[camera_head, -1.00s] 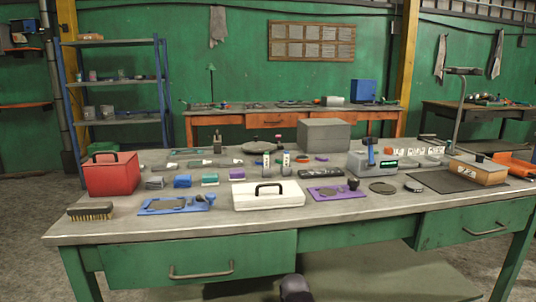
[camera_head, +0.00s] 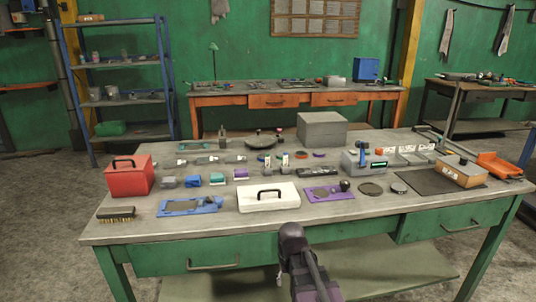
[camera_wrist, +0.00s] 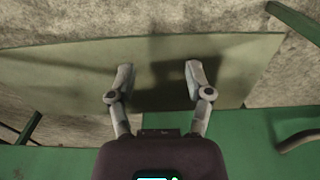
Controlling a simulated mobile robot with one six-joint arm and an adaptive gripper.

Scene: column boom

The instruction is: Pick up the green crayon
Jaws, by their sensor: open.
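I cannot make out a green crayon for certain in either view. Several small items stand on the grey workbench top (camera_head: 340,215) in the head view, too small to tell apart; a small green and white item (camera_head: 285,159) stands near the middle. In the wrist view my gripper (camera_wrist: 158,76) is open and empty, its two fingers wide apart. It faces the pale green lower shelf (camera_wrist: 60,75) and the floor, beside the bench's green front. In the head view a dark part of my arm rises in front of the bench.
On the bench are a red box (camera_head: 126,176), a white case (camera_head: 268,197), a brush (camera_head: 116,214), a blue tray (camera_head: 189,206), a purple tray (camera_head: 327,193), a grey box (camera_head: 321,129) and a cardboard box (camera_head: 462,168). The front edge has bare strips.

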